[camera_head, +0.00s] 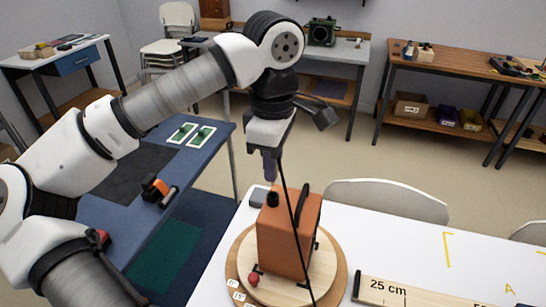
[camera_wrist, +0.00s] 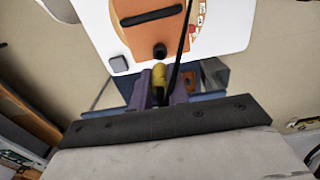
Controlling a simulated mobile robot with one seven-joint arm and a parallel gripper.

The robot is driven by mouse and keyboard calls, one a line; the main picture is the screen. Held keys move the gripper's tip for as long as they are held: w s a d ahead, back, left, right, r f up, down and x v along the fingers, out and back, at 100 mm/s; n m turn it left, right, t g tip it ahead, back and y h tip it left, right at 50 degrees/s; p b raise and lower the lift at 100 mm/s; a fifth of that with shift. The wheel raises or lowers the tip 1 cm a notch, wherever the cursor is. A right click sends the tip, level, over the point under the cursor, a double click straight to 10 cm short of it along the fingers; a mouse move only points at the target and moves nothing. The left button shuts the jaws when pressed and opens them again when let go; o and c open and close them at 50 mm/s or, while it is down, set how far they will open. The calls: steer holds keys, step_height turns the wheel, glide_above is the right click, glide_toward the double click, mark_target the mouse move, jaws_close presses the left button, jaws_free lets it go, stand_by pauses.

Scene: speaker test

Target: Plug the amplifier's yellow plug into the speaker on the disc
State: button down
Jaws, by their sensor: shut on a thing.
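The orange-brown speaker (camera_head: 284,240) stands upright on the round wooden disc (camera_head: 243,285) on the white table. It has a dark handle and a black round socket-like part (camera_head: 272,199) on top, which also shows in the wrist view (camera_wrist: 159,51). My gripper (camera_head: 269,172) is above the speaker, pointing down. In the wrist view its purple fingers are shut on the yellow plug (camera_wrist: 159,74), apart from the black part just beyond its tip. A black cable (camera_head: 290,210) hangs from the gripper past the speaker's front. I cannot identify the amplifier.
A small grey block (camera_head: 258,196) lies on the white table behind the disc. A red ball (camera_head: 254,279) is at the disc's front. A board marked 25 cm (camera_head: 420,294) lies to the right. A blue bench (camera_head: 215,155) stands to the left.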

steer(key=shift+f+b, duration=1.25)
steer(key=shift+f, duration=0.7)
steer(key=shift+f+b, duration=0.55)
steer(key=shift+b, duration=0.2)
steer(key=c, duration=1.3)
jaws_free()
steer(key=shift+r, duration=0.1)
